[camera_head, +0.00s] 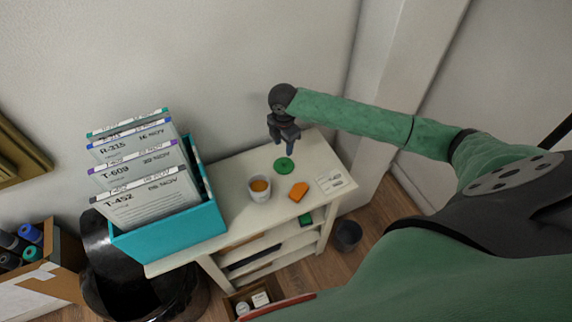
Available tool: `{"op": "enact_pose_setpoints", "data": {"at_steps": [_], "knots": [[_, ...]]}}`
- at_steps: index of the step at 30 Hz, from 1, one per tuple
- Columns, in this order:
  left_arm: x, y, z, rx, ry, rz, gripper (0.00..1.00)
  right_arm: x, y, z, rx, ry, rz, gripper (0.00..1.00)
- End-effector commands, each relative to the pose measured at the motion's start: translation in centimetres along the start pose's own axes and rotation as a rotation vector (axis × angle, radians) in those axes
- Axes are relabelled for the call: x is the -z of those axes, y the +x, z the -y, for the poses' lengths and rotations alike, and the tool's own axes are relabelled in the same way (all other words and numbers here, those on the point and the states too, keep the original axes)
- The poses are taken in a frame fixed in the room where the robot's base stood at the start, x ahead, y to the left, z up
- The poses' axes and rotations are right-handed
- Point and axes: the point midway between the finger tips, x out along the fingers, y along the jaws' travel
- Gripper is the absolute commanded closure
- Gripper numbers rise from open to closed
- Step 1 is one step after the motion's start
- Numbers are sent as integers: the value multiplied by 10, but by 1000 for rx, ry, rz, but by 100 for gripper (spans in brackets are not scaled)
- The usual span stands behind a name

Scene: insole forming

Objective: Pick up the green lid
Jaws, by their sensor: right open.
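The green lid (285,166) is a small round disc lying on the cream table (236,177) near its back right part. My right gripper (289,148) is open and points down just above the lid's far edge; whether it touches the lid I cannot tell. Nothing shows between its fingers. My left gripper does not show in the head view.
A white cup (259,197) with orange-brown contents stands in front of the lid. An orange block (299,191) and a white card (332,180) lie to the right. A teal file box (190,239) with several folders fills the table's left end.

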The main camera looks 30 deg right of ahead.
Motion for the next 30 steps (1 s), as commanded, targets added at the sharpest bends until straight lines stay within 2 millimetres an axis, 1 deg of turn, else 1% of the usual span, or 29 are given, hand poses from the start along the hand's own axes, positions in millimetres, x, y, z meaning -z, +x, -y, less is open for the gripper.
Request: {"op": "enact_pose_setpoints", "data": {"at_steps": [1, 6, 12, 14, 19, 24, 27, 30], "knots": [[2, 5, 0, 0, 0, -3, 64, -3, 6, -1, 3, -6, 3, 55], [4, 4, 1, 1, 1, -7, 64, -7, 11, -1, 10, -13, 5, 55], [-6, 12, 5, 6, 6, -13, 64, -6, 29, 0, 11, -12, 4, 55], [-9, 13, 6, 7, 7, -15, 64, -6, 32, 0, 9, -12, 5, 55], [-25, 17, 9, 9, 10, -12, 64, -2, 42, 1, 11, -12, 3, 55], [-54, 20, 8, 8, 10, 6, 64, 1, 60, 3, 11, -12, 4, 55], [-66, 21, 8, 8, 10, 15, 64, 1, 72, 2, 9, -11, 4, 55], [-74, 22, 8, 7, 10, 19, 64, 1, 80, 3, 8, -11, 4, 55]]}}
